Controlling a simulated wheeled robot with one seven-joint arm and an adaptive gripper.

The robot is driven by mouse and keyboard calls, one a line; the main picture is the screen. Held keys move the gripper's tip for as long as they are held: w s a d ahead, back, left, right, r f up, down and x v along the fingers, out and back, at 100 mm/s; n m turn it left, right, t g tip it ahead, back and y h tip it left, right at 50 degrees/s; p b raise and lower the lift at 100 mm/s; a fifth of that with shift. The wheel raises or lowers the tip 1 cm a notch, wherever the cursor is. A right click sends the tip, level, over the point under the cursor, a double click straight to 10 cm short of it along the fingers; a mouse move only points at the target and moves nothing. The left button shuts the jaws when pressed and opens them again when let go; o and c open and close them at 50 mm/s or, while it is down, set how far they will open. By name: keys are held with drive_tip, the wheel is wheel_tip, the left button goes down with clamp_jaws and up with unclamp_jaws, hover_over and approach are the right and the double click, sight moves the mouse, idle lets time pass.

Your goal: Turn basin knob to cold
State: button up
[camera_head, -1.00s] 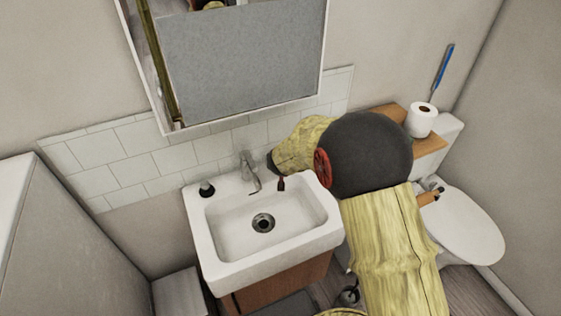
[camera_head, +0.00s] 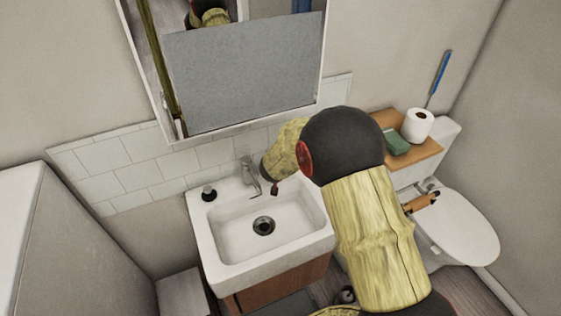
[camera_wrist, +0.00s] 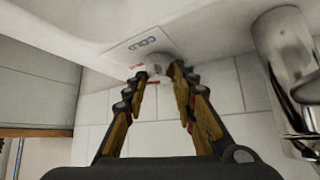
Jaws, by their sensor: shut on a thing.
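The white basin (camera_head: 260,240) has a chrome faucet (camera_head: 249,172) at its back edge. The faucet's metal body also shows at the right of the wrist view (camera_wrist: 284,50). My gripper (camera_head: 274,187) is just right of the faucet in the head view, mostly hidden by my own arm. In the wrist view, my gripper's fingertips (camera_wrist: 156,76) are closed on the small pale basin knob (camera_wrist: 155,62), beside a printed label (camera_wrist: 141,45) too small to read. The knob's turn angle cannot be told.
A dark-topped bottle or stopper (camera_head: 209,192) stands at the basin's back left. A mirror cabinet (camera_head: 243,75) hangs above. A wooden shelf (camera_head: 428,152) holds a toilet roll (camera_head: 417,125) and a green block (camera_head: 396,141), by the toilet (camera_head: 455,225).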

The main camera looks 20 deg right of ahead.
idle(0.4)
drive_tip(key=o, duration=1)
drive_tip(key=shift+o, duration=0.8)
drive_tip(key=shift+r, duration=0.1)
drive_tip(key=v, duration=1.1)
drive_tip(key=shift+s+a+r, duration=0.2)
drive_tip(key=shift+s+a, duration=0.1)
